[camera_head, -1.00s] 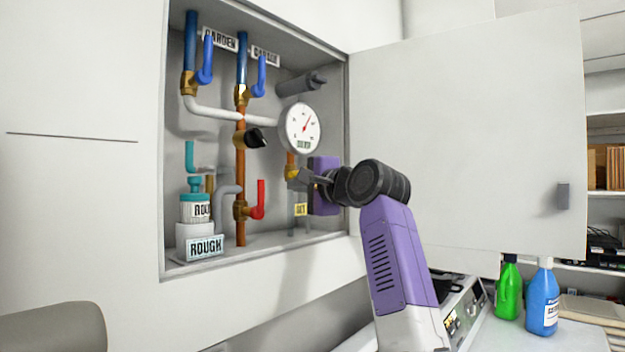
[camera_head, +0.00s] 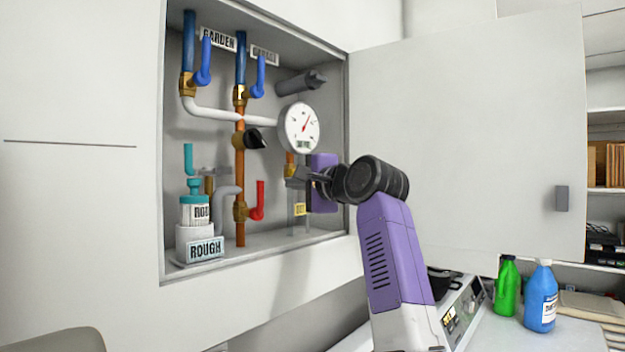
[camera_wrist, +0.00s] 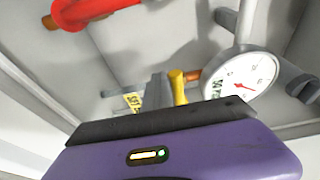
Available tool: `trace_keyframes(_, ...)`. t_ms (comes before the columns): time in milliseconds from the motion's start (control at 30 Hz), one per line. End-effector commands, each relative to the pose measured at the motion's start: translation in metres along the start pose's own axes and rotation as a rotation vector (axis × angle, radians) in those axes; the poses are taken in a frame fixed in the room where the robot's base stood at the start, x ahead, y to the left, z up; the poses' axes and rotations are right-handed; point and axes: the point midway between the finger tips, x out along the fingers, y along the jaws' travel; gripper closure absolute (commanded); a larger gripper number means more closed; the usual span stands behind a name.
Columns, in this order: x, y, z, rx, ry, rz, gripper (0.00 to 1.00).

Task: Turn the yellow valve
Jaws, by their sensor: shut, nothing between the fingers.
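The yellow valve shows in the wrist view as a small yellow handle (camera_wrist: 178,88) on a copper pipe stub, left of the gauge. In the head view only a bit of yellow-brass (camera_head: 290,171) shows below the gauge; my gripper hides most of the valve. My gripper (camera_head: 299,179) reaches into the open wall cabinet from the right. It is shut and empty. In the wrist view its grey fingers (camera_wrist: 154,92) are just left of the yellow handle. I cannot tell whether they touch it.
A white gauge (camera_head: 300,127) hangs close above my gripper. A red-handled valve (camera_head: 258,202), blue-handled valves (camera_head: 204,62) and a black knob (camera_head: 256,139) are to the left. The cabinet door (camera_head: 465,140) stands open on the right. A yellow tag (camera_head: 299,209) sits below.

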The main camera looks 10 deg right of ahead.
Motion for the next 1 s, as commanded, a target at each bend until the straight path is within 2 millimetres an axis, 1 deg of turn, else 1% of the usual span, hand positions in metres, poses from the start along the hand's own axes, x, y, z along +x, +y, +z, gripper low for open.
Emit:
trace_keyframes(33, -0.004, -0.019, 0.005, -0.007, -0.003, -0.034, 1.00)
trace_keyframes(233, -0.005, -0.020, 0.006, -0.007, -0.005, -0.036, 1.00)
trace_keyframes(333, -0.009, -0.018, 0.005, -0.007, -0.005, -0.037, 1.00)
trace_keyframes(1000, -0.057, -0.007, -0.013, -0.004, 0.003, -0.035, 1.00)
